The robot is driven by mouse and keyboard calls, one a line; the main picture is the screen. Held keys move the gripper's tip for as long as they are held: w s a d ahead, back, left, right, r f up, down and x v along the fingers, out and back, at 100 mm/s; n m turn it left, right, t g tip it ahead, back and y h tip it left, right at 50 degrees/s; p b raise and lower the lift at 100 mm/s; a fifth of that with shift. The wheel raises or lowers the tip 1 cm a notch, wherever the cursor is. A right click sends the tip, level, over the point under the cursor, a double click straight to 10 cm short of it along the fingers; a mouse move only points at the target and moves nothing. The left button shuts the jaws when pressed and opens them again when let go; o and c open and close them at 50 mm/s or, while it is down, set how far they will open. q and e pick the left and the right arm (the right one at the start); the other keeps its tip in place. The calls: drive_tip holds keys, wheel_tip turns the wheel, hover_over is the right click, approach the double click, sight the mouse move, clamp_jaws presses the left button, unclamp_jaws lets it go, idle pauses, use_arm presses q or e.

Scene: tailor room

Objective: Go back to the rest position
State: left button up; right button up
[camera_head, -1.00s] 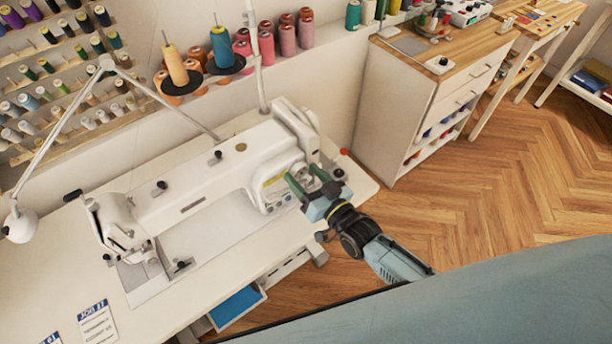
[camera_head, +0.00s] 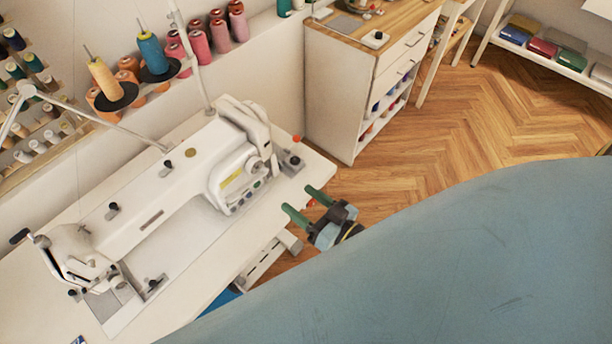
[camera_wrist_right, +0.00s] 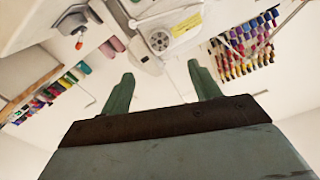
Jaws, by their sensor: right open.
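My right gripper (camera_head: 308,204) is open and empty, just off the right front edge of the sewing table. Its two green fingers are spread apart and point toward the sewing machine (camera_head: 190,170). In the right wrist view the open fingers (camera_wrist_right: 160,92) have nothing between them, and the machine's handwheel end (camera_wrist_right: 165,32) shows beyond them. The gripper is apart from the machine. My left gripper is not in view.
The white sewing table (camera_head: 205,290) fills the left. A white drawer cabinet (camera_head: 340,90) stands behind it, with thread spools along the wall. A shelf with folded cloths (camera_head: 545,48) is at the far right. The wooden floor (camera_head: 450,140) between is clear.

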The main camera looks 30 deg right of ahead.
drive_tip(key=shift+s+d, duration=0.1)
drive_tip(key=shift+s, duration=0.1)
idle(0.4)
drive_tip(key=s+d+f+g+h+b, duration=0.1)
drive_tip(key=s+d+f+g, duration=0.15)
drive_tip(key=f, duration=0.55)
drive_tip(key=s+d+f+g+h, duration=0.1)
drive_tip(key=s+f+g+h, duration=0.15)
drive_tip(key=f, duration=0.55)
drive_tip(key=s+d+f+g+h+b, duration=0.1)
drive_tip(key=s+f+g, duration=0.15)
drive_tip(key=f, duration=0.55)
drive_tip(key=s+d+f+n+g+h, duration=0.1)
drive_tip(key=s+f+g, duration=0.3)
drive_tip(key=s+f, duration=0.3)
drive_tip(key=s+d+f+g+b, duration=0.1)
drive_tip(key=s+f+g, duration=0.3)
drive_tip(key=s, duration=1.2)
wheel_tip(320, 180, down, 4)
drive_tip(key=shift+d+f+n+h+b, duration=0.15)
drive_tip(key=shift+n+h+b, duration=0.15)
drive_tip(key=shift+n+h, duration=0.1)
drive_tip(key=shift+w+g, duration=0.1)
drive_tip(key=shift+g, duration=0.15)
